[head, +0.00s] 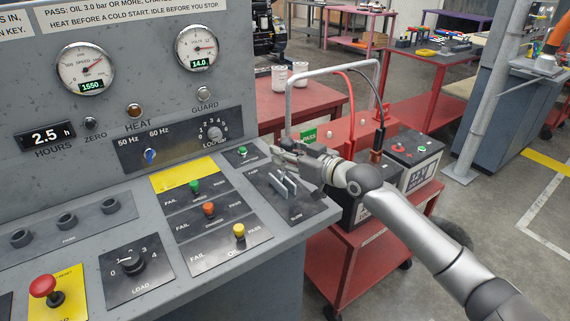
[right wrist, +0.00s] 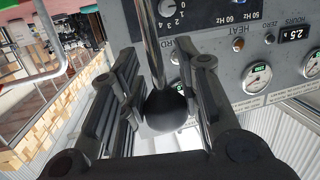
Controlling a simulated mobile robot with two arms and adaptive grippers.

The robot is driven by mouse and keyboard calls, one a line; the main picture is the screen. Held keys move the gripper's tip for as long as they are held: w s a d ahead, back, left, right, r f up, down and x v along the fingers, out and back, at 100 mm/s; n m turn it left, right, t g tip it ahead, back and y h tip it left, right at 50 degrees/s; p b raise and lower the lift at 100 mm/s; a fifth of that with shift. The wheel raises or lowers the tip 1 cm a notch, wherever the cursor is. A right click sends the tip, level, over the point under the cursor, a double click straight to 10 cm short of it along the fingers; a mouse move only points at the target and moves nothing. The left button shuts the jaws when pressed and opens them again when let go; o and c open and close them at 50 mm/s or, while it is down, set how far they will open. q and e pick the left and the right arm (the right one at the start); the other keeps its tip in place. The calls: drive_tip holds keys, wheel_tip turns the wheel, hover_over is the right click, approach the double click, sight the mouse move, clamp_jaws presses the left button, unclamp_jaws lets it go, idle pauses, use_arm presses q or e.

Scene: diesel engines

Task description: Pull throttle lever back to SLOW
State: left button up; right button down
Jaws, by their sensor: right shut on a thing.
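The throttle lever's plate (head: 310,209) lies at the right end of the console's sloped panel, with SLOW lettered at its near edge. Silver upright parts (head: 284,187) stand on this plate. My right gripper (head: 284,152) is over the plate's far part and hides the lever's top in the head view. In the right wrist view, the throttle lever shows as a metal rod (right wrist: 151,45) with a black ball knob (right wrist: 167,110). The knob sits between the two fingers of my right gripper (right wrist: 165,75), which is shut on it. My left gripper is out of view.
Left of the plate are green, orange and yellow PASS/FAIL toggles (head: 209,209), a LOAD knob (head: 131,262) and a red button (head: 43,286). Gauges (head: 86,69) rise behind. A red cart (head: 352,258) with batteries (head: 412,163) stands close right, under my right arm.

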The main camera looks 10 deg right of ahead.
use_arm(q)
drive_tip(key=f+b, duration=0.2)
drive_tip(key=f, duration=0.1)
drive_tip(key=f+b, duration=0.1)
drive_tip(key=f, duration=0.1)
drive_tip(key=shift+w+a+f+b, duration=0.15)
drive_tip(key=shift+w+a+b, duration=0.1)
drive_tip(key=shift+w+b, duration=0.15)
use_arm(e)
drive_tip(key=s, duration=0.1)
drive_tip(key=s+d+f+t, duration=0.1)
drive_tip(key=s+f+t+y, duration=0.1)
drive_tip(key=s, duration=0.1)
drive_tip(key=shift+s+d+f+n, duration=0.1)
drive_tip(key=shift+d+f+n, duration=0.1)
drive_tip(key=shift+n, duration=0.1)
drive_tip(key=c, duration=1)
unclamp_jaws()
drive_tip(key=shift+r, duration=0.1)
drive_tip(key=shift+c, duration=0.2)
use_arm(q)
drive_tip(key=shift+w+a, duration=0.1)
use_arm(e)
drive_tip(key=v, duration=1.2)
